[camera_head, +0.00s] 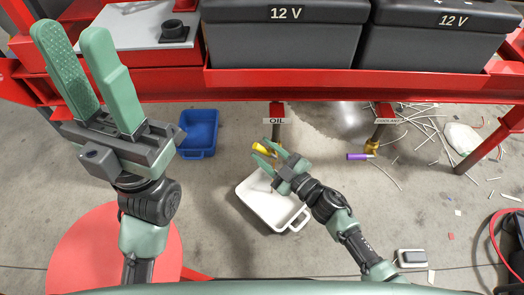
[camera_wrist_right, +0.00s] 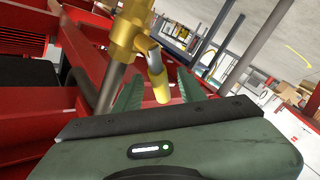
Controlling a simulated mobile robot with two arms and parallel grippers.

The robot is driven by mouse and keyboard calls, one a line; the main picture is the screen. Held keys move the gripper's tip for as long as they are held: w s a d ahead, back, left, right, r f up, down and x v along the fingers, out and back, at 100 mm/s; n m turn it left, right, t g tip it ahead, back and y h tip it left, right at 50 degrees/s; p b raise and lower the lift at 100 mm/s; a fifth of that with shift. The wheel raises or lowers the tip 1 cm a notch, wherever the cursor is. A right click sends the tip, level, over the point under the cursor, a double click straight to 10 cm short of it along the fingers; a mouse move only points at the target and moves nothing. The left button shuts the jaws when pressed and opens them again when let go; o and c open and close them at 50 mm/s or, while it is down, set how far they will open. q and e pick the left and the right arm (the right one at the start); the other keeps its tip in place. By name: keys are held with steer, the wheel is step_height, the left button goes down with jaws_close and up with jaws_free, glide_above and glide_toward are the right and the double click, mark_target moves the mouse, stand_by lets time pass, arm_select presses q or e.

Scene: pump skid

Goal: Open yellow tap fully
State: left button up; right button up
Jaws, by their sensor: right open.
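The yellow tap (camera_head: 264,151) is on the pipe under the OIL label (camera_head: 277,121) in the head view. In the right wrist view its brass body (camera_wrist_right: 128,36) sits on the pipe, and its grey and yellow lever (camera_wrist_right: 160,86) points down towards my gripper. My right gripper (camera_head: 261,154) is open at the tap, and its fingers (camera_wrist_right: 160,76) stand either side of the lever. I cannot tell whether either finger touches it. My left gripper (camera_head: 69,30) is open and empty, raised at the left, away from the tap.
A white tray (camera_head: 254,209) stands on the floor below the OIL tap, and a blue bin (camera_head: 187,134) is to its left. The COOLANT tap with a purple lever (camera_head: 360,156) is to the right. Red frame beams (camera_head: 330,84) and black 12 V batteries (camera_head: 283,40) are above.

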steer(key=shift+w+a, duration=0.4)
jaws_close()
stand_by(1.2)
